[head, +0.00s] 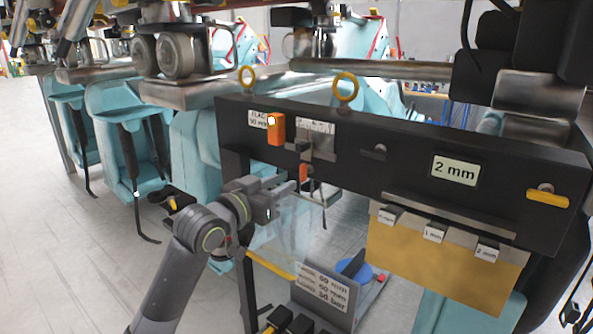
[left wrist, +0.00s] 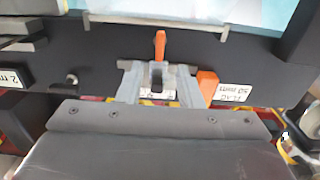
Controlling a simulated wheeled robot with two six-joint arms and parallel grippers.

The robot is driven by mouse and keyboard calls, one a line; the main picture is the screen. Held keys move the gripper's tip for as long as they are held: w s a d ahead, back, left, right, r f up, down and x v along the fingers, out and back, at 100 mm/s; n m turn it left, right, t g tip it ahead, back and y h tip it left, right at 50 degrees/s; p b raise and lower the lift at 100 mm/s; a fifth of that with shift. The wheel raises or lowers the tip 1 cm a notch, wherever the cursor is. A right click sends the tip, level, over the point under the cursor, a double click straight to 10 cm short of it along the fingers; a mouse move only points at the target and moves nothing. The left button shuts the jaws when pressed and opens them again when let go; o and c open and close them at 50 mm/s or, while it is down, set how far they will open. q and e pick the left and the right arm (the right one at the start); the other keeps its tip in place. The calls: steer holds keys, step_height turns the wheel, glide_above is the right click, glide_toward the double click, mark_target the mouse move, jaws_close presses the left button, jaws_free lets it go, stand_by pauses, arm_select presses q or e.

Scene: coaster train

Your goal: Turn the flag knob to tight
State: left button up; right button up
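A black panel (head: 400,165) carries a label reading about 50 mm beside an orange block (head: 276,128). To its right is a metal bracket with a smaller orange lever (head: 303,173) hanging below it. I cannot tell for sure which orange part is the flag knob. My left gripper (head: 287,190) is just left of and below the small lever. In the left wrist view, which looks upside down, its two grey fingers (left wrist: 160,82) are apart with nothing clearly held between them. The small lever (left wrist: 160,45) shows beyond the fingertips, and the orange block (left wrist: 207,88) beside the right finger.
Two yellow rings (head: 346,89) stand on the panel's top edge. A "2 mm" display (head: 455,170) and a yellow handle (head: 547,199) are to the right. A tan plate (head: 445,262) hangs below. A signed box (head: 322,290) with a blue dial stands lower down.

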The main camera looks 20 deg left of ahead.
mark_target(301, 172)
arm_select(q)
steer(key=p+x, duration=0.1)
steer(key=x, duration=0.5)
steer(key=shift+w+d+p, duration=0.1)
steer(key=shift+w+p, duration=0.2)
jaws_close()
